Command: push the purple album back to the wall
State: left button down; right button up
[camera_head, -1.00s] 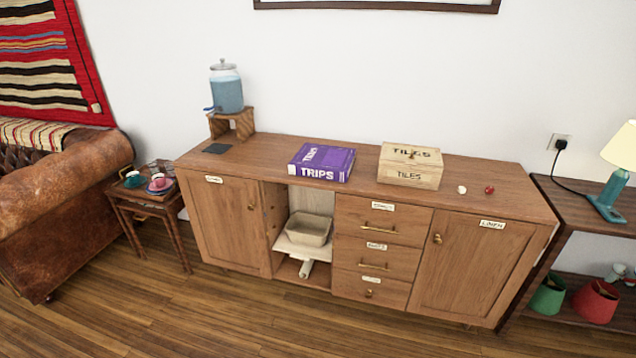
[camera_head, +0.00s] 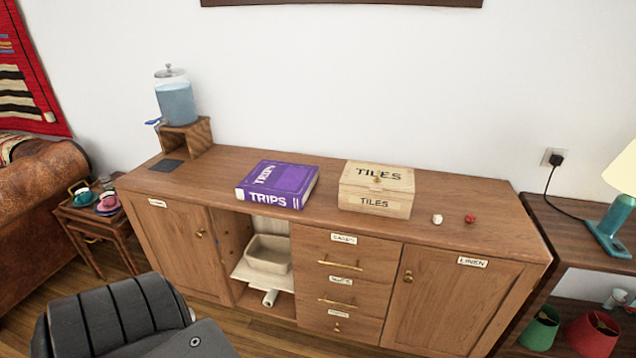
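The purple album (camera_head: 278,183), marked TRIPS on its spine, lies flat on top of the wooden sideboard (camera_head: 455,206). Its spine faces me near the front edge, and a strip of bare top lies between it and the white wall (camera_head: 330,80). A dark grey part of my own arm shows at the bottom left, well short of the sideboard. Neither gripper's fingers are in view.
A wooden TILES box (camera_head: 376,188) stands right of the album, with a white and a red small object (camera_head: 470,218) beyond it. A water dispenser (camera_head: 175,97) on a wooden stand (camera_head: 186,138) and a dark square (camera_head: 167,165) are at the left. A lamp (camera_head: 612,210) is at the far right.

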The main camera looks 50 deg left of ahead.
aim_at(285, 184)
jog(key=i, duration=0.9)
jog(key=u, duration=0.9)
jog(key=i, duration=0.7)
jog(key=u, duration=0.7)
